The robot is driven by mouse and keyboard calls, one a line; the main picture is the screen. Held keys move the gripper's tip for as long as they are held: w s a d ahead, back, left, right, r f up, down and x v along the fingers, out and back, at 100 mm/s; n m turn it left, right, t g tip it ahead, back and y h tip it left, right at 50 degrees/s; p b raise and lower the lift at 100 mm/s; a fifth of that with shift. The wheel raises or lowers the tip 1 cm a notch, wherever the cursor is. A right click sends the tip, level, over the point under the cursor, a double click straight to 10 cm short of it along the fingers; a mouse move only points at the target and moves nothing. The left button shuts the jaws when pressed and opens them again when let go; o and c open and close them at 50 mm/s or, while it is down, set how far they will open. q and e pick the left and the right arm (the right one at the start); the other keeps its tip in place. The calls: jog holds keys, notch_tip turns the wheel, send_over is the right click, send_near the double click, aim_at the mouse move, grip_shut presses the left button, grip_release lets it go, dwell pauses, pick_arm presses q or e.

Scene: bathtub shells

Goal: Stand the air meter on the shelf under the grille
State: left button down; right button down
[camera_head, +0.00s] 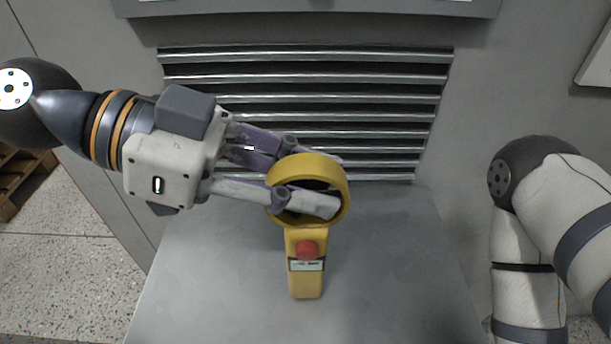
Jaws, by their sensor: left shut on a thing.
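The air meter (305,262) is yellow, with a round ring (281,170) at its top and a handle below that bears a red knob and a small label. My left gripper (325,184) reaches in from the left and is shut on the ring. One finger passes through the ring's opening; the other is partly hidden behind its rim. The meter is roughly upright over the grey shelf (400,270). I cannot tell whether its lower end touches the shelf. The grille (370,97) of metal slats is on the wall behind. My right gripper is out of view.
The shelf top is clear on both sides of the meter. My right arm is at the right, beyond the shelf's edge. A wooden pallet (22,180) lies on the speckled floor at the far left. A panel edge (320,9) juts above the grille.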

pick_arm(q)
jog(key=c, duration=1.4)
grip_release()
jog(key=shift+w+a+r, duration=0.1)
jog(key=shift+a+r, duration=0.1)
jog(key=shift+a, duration=0.05)
jog(key=v, duration=1.1)
jog(key=shift+a, duration=0.25)
